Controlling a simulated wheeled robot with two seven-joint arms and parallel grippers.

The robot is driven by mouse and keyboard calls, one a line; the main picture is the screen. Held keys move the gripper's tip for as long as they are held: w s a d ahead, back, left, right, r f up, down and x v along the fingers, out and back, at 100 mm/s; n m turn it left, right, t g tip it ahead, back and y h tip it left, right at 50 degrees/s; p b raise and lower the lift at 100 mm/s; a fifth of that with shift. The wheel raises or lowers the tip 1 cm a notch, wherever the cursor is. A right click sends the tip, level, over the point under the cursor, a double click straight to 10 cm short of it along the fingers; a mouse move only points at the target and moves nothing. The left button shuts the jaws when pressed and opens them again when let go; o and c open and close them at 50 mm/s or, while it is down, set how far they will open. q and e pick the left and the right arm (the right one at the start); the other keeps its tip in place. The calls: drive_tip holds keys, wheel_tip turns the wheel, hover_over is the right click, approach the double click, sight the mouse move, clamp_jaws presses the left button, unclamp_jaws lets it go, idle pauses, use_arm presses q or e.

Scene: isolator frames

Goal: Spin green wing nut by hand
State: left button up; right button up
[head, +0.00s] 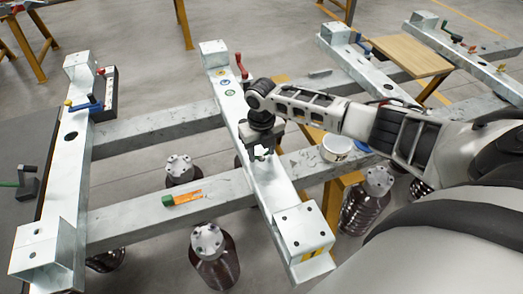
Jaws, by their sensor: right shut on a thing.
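My right gripper (262,150) points down onto the top face of the middle steel beam (275,195). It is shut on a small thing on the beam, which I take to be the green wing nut. The fingers and wrist hide nearly all of it, so its color and wing angle cannot be made out. My right arm reaches in from the right, over the beam. My left gripper is not in view.
A red-handled tool (241,66) stands on the same beam behind my wrist. A green-and-orange tool (183,198) lies on the front crossbar, left of the gripper. A white tub (337,148) is to the right.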

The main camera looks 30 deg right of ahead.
drive_tip(key=shift+f+n+b, duration=0.25)
drive_tip(key=shift+n+b, duration=0.2)
drive_tip(key=shift+n, duration=0.45)
drive_tip(key=shift+f+n+b, duration=0.15)
drive_tip(key=shift+n+b, duration=0.35)
drive_tip(key=shift+b, duration=0.15)
drive_tip(key=n+b, duration=0.1)
drive_tip(key=b, duration=0.3)
drive_tip(key=shift+f+n, duration=0.15)
drive_tip(key=shift+n, duration=0.25)
drive_tip(key=n+b, duration=0.1)
drive_tip(key=b, duration=0.3)
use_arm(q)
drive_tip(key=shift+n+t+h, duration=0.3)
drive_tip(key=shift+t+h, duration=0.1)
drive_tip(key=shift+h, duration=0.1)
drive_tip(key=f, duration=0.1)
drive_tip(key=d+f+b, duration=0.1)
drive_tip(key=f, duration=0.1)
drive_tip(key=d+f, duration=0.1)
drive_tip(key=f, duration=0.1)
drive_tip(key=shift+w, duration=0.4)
use_arm(e)
drive_tip(key=shift+r+n, duration=0.25)
drive_tip(key=shift+n, duration=0.05)
use_arm(q)
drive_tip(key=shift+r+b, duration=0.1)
drive_tip(key=shift+b, duration=0.3)
use_arm(e)
drive_tip(key=shift+r, duration=0.1)
